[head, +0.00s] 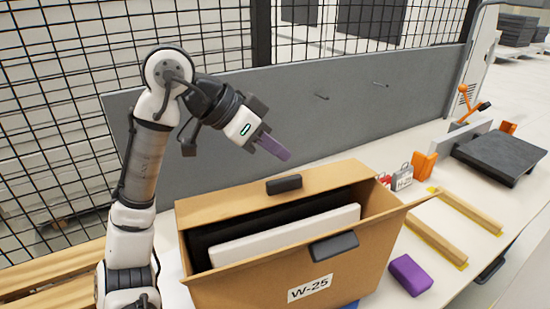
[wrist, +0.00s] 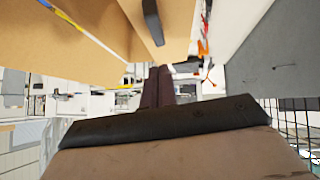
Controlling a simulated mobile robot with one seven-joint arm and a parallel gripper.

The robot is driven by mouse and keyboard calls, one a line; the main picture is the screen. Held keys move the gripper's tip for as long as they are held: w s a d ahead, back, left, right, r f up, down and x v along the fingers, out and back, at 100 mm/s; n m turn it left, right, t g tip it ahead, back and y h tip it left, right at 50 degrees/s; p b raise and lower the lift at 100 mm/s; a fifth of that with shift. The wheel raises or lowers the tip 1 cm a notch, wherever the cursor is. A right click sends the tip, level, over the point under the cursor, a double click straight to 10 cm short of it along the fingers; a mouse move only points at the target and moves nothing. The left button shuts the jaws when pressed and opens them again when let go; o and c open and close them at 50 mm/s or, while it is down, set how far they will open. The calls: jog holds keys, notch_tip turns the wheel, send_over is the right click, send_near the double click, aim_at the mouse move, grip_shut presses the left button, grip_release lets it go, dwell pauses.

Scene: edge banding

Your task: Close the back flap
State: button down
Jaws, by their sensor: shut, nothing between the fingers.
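An open cardboard box (head: 240,289) labelled W-25 stands on the bench, with a black panel and a white panel inside. Its back flap (head: 228,203) is up along the far rim, with a black block (head: 284,184) at its middle; I cannot tell its exact tilt. The opening is uncovered. My gripper (head: 285,154) is shut and empty, above and behind the back flap, pointing down to the right, apart from it in the picture. In the wrist view my shut fingers (wrist: 158,84) point toward a tan cardboard face (wrist: 176,22) with a dark block (wrist: 152,20).
A second black block (head: 334,246) sits at the box's front rim. A grey panel (head: 350,115) stands behind my arm, before a mesh fence. A purple block (head: 410,274), wooden strips (head: 470,211) and a dark slab (head: 500,155) lie to the right.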

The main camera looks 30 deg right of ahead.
aim_at(291, 178)
jog(key=shift+s+a+f+p, duration=0.1)
jog(key=shift+f+p, duration=0.1)
jog(key=shift+f, duration=0.7)
jog(key=shift+s+a+f+p, duration=0.1)
jog(key=shift+f+p, duration=0.1)
jog(key=shift+f, duration=0.65)
